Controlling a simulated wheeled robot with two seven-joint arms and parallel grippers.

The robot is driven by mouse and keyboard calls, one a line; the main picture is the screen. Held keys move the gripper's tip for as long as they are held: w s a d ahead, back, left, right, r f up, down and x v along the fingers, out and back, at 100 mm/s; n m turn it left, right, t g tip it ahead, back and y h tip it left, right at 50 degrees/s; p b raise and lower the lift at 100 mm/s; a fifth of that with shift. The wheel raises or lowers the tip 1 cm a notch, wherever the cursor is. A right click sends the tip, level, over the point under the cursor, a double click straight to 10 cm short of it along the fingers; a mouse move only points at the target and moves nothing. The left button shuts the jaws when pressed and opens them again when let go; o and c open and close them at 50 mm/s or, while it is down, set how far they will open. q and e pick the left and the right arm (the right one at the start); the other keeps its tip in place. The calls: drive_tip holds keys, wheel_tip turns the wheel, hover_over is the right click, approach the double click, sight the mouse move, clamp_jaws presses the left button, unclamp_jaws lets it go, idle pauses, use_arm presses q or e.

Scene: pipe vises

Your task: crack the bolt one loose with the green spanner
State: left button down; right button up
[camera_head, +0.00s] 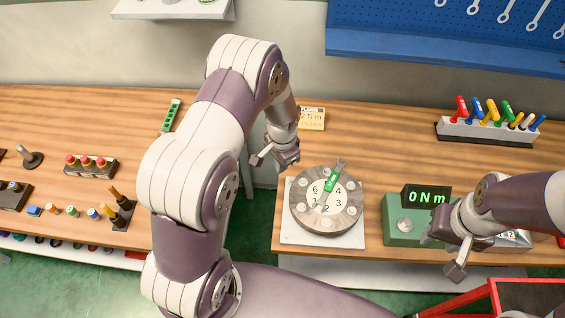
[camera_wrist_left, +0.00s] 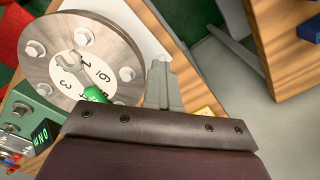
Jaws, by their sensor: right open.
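The green spanner (camera_head: 331,183) lies across the numbered face of the round grey flange (camera_head: 348,222). One end reaches over the far rim; an open jaw (camera_wrist_left: 70,62) lies near the number 1, inside the ring of bolts and apart from them. What looks like bolt one (camera_head: 301,208) is the flange bolt beside the 1; it also shows in the left wrist view (camera_wrist_left: 83,36). My left gripper (camera_head: 258,160) hangs left of the flange, its fingers (camera_wrist_left: 163,85) together and empty. My right gripper (camera_head: 441,254) is open and empty by the green meter box.
The green box (camera_head: 400,233) carries a display (camera_head: 427,196) reading 0 Nm. A rack of coloured tools (camera_head: 485,130) stands at the back right. A gap separates the left bench (camera_head: 60,130) from the flange's bench.

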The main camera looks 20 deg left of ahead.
use_arm(q)
drive_tip(key=shift+s+a+p, duration=0.15)
drive_tip(key=shift+s+a, duration=0.25)
drive_tip(key=shift+a, duration=0.2)
drive_tip(key=shift+s+a+p, duration=0.15)
drive_tip(key=shift+s+a, duration=0.2)
drive_tip(key=shift+a, duration=0.2)
idle(1.1)
drive_tip(key=shift+s+a, duration=0.4)
drive_tip(key=shift+a, duration=0.25)
drive_tip(key=s+d+r+n+b, duration=0.2)
drive_tip(key=s+r+n+b, duration=0.1)
drive_tip(key=s+b, duration=0.2)
drive_tip(key=s+d+r+n+t+b, duration=0.1)
drive_tip(key=s+d+r+n+b, duration=0.2)
drive_tip(key=s, duration=0.5)
drive_tip(key=shift+d+r+n+b, duration=0.25)
drive_tip(key=shift+r+b, duration=0.25)
drive_tip(key=shift+b, duration=0.5)
